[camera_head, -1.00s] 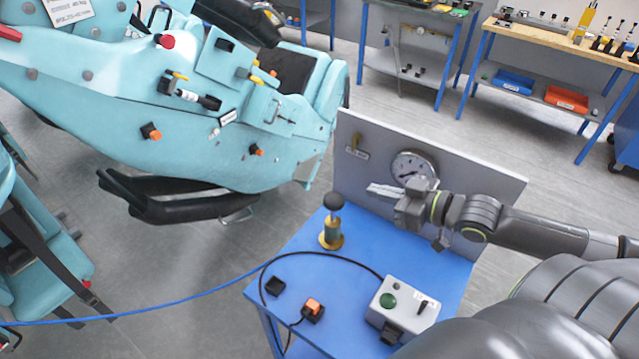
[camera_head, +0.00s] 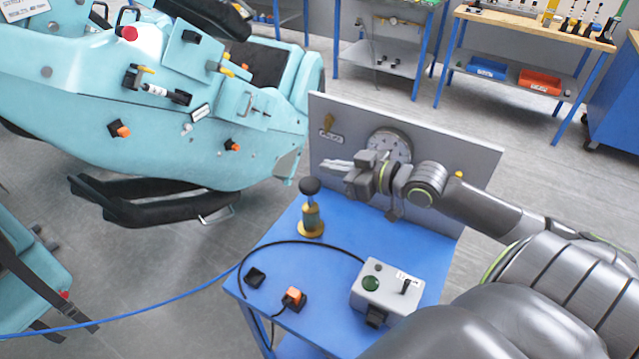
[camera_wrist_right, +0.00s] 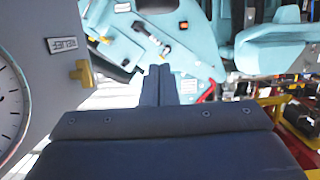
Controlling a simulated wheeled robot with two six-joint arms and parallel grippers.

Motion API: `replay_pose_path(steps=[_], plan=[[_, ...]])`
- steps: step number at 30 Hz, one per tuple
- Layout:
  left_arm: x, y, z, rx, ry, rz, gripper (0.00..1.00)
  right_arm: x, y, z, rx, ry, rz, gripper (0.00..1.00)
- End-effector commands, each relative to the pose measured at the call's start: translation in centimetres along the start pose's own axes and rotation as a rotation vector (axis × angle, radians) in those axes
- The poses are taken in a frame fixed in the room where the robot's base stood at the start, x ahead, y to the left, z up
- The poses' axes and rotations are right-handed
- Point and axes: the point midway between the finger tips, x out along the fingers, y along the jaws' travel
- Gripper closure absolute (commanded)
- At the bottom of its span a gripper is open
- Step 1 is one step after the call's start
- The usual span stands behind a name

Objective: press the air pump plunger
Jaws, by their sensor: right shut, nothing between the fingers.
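The air pump (camera_head: 311,219) stands upright on the blue table, with a yellow base and body and a round dark plunger knob (camera_head: 310,186) on top. My right gripper (camera_head: 330,164) is shut and empty. In the head view it shows just above and to the right of the knob, in front of the grey back panel, and does not appear to touch the knob. My left gripper is not in view.
The blue table (camera_head: 325,262) also holds a control box (camera_head: 387,290) with a green button, an orange-topped connector (camera_head: 294,298) and a black cable. A gauge (camera_head: 389,148) and a yellow valve handle (camera_head: 328,122) are on the back panel.

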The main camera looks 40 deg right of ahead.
Motion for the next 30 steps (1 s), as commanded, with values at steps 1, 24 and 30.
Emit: replay_pose_path(steps=[1,24,30], plan=[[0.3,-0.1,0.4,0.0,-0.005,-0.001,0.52,0.8,-0.1,-0.1,0.005,0.007,-0.003,1.0],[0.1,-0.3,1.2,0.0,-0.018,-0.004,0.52,4.4,-0.1,3.8,0.001,0.0,-0.003,1.0],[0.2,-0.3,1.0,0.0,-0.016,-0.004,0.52,4.4,-0.1,3.8,0.0,0.0,-0.003,1.0]])
